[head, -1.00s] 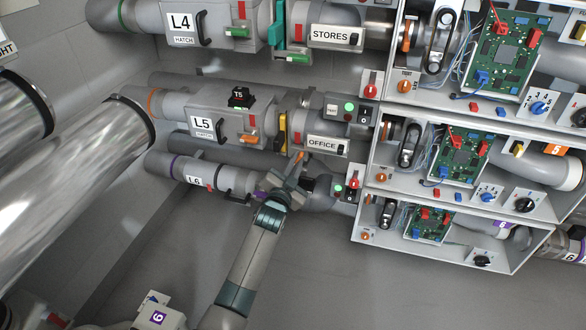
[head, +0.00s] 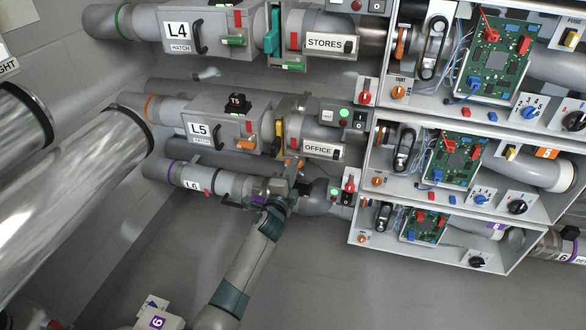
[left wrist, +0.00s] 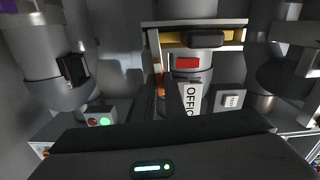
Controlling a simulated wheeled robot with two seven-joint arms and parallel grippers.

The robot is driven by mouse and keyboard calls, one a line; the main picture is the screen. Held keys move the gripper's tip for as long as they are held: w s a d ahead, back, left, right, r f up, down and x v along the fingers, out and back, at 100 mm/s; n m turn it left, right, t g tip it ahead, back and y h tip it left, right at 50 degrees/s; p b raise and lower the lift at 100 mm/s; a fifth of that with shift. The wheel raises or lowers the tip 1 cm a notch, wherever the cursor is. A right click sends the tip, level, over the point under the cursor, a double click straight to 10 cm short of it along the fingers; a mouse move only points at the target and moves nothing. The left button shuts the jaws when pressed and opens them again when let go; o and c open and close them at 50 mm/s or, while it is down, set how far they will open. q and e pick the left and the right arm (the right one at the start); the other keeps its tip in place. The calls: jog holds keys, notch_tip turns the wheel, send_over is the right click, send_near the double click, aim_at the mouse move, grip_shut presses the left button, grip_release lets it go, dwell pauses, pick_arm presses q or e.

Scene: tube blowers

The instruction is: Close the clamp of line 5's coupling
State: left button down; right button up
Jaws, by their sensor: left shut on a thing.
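Line 5's coupling (head: 292,134) is a grey collar between the box marked L5 (head: 198,129) and the pipe marked OFFICE (head: 318,149); a yellow plate (head: 280,138) stands beside it. The orange clamp lever (head: 291,162) shows at the coupling's lower edge, partly hidden by my gripper. In the left wrist view an orange strip of it (left wrist: 158,84) shows beside the OFFICE label. My left gripper (head: 291,176) is just below the coupling, shut on the clamp lever; its fingertips are hard to make out. Whether the clamp is fully latched cannot be told. My right gripper is not in view.
The line 6 pipe (head: 215,178) runs close below and behind my left gripper. A switch box with a green lamp (head: 344,115) sits above the OFFICE pipe. Shelves with circuit boards (head: 458,160) stand to the right. The floor below is clear.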

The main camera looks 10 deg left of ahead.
pick_arm(q)
jog(key=shift+m, duration=0.5)
jog(key=c, duration=1.8)
grip_release()
jog(key=shift+s+a+p, duration=0.15)
jog(key=shift+s+p, duration=0.35)
jog(key=shift+s, duration=3.85)
jog(key=shift+s+a+p, duration=0.1)
jog(key=shift+s+p, duration=0.4)
jog(key=shift+s, duration=3.85)
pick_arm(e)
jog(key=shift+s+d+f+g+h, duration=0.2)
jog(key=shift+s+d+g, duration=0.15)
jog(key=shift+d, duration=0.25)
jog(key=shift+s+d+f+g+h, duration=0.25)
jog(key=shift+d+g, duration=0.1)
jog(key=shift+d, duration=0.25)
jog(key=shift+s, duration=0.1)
